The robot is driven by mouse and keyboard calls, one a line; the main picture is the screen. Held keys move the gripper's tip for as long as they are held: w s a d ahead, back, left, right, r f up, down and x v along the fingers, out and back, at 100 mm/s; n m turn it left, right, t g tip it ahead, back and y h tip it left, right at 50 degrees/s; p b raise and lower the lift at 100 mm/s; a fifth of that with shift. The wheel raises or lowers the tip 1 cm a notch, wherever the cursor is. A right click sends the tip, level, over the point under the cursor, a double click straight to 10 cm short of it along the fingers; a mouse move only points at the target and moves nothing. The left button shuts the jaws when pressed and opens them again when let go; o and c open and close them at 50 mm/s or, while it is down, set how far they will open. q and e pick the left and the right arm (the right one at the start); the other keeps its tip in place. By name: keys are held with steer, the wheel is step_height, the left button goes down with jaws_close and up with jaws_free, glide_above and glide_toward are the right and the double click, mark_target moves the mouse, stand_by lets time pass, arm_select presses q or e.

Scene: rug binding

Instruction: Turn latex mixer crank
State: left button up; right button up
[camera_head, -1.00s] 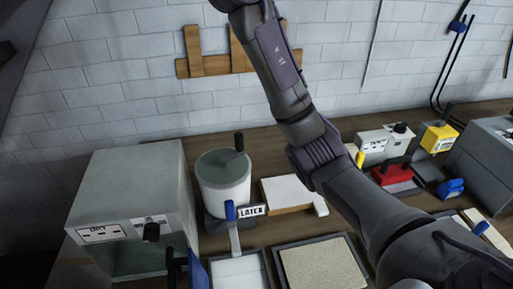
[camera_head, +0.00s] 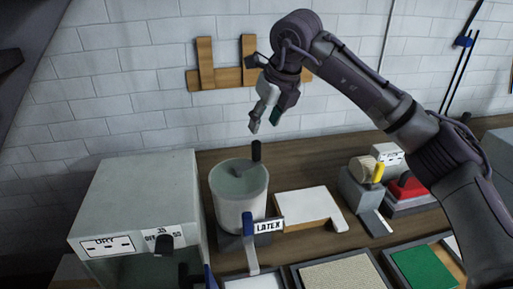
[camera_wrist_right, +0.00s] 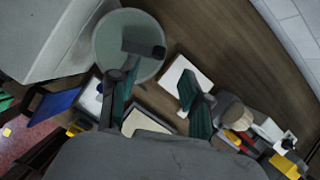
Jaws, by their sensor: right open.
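The latex mixer (camera_head: 240,204) is a light grey round tub with a "LATEX" label (camera_head: 268,226) at its front right. Its crank is a grey arm across the top with an upright black handle (camera_head: 256,151) near the back right rim. My right gripper (camera_head: 264,128) points down just above the handle, open and apart from it. In the right wrist view the mixer's round top (camera_wrist_right: 112,62) and the black crank handle (camera_wrist_right: 158,52) lie beyond my open, empty right fingers (camera_wrist_right: 158,98). My left gripper is not in view.
A grey dryer box (camera_head: 135,205) with a "DRY" label stands close left of the mixer. A white block on a wooden board (camera_head: 305,206) lies to the right. Trays with a beige mat (camera_head: 340,276) and a green mat (camera_head: 424,268) are in front. A brick wall is behind.

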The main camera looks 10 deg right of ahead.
mark_target(254, 148)
steer(key=p+x, duration=0.3)
steer(key=x, duration=0.6)
steer(key=shift+w+a+f, duration=0.1)
steer(key=shift+w+f, duration=0.1)
steer(key=shift+f, duration=0.1)
steer(key=shift+w+a+f, duration=0.1)
steer(key=shift+w+f, duration=0.1)
steer(key=shift+f, duration=0.5)
jaws_close()
